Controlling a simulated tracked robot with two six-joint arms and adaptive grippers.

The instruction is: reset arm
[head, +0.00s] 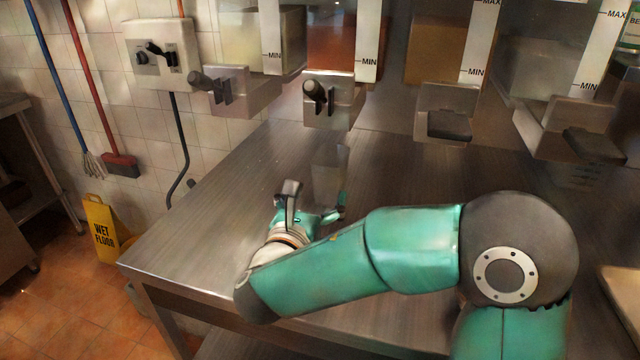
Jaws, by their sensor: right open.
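My right arm reaches across the metal table from the right. Its teal and grey right gripper (315,198) is over the middle of the table, with its two fingers spread apart. A clear, greyish cup (330,170) stands upright just beyond the gripper, close to the finger on the right. Whether that finger touches the cup I cannot tell, and the cup's lower part is partly hidden by the gripper. My left gripper is not in the head view.
Several drink dispensers with levers, one holding red liquid (331,42), hang over the back of the metal table (190,240). A wall switch box (160,54) is at the upper left. A yellow wet-floor sign (101,230) stands on the floor. The table's left side is clear.

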